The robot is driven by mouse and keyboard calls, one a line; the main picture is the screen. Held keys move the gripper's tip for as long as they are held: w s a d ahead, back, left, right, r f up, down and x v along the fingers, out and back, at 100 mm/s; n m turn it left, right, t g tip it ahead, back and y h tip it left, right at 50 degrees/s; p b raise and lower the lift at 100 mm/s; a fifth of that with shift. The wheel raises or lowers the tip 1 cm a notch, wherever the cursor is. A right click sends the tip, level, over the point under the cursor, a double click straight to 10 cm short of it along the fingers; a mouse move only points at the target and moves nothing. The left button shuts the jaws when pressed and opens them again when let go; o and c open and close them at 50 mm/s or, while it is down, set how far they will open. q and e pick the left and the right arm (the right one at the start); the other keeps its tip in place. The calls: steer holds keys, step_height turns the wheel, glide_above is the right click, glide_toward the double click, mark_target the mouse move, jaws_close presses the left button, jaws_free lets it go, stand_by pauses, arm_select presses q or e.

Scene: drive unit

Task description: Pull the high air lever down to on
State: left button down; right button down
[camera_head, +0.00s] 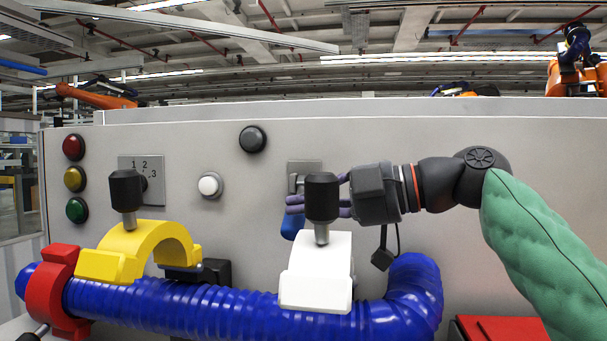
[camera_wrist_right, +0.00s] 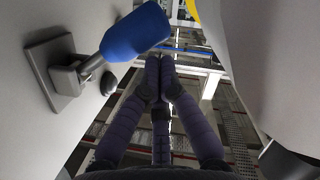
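The lever has a blue handle (camera_head: 292,225) and a grey mounting plate (camera_head: 305,168) on the panel's middle. In the head view the handle shows below the plate, partly hidden by my fingers and a black knob. In the right wrist view the blue handle (camera_wrist_right: 136,32) juts from its plate (camera_wrist_right: 54,72) at upper left. My right gripper (camera_head: 292,204) reaches in from the right, across the lever just above the handle's visible part. Its purple fingertips (camera_wrist_right: 160,76) are together with nothing seen between them, beside the handle; contact cannot be told. My left gripper is out of view.
A white clamp (camera_head: 318,275) with a black knob (camera_head: 321,196) stands in front of the lever. A yellow clamp (camera_head: 140,250) and red clamp (camera_head: 52,290) sit left on a blue hose (camera_head: 190,310). Buttons and a numbered dial plate (camera_head: 140,166) are on the panel's left.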

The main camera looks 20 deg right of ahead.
steer(key=shift+d, duration=0.1)
stand_by(0.3)
steer(key=s+d+r+p, duration=0.2)
steer(key=s+d+r, duration=0.3)
steer(key=s, duration=0.3)
steer(key=shift+s+d, duration=0.2)
steer(key=shift+d, duration=0.3)
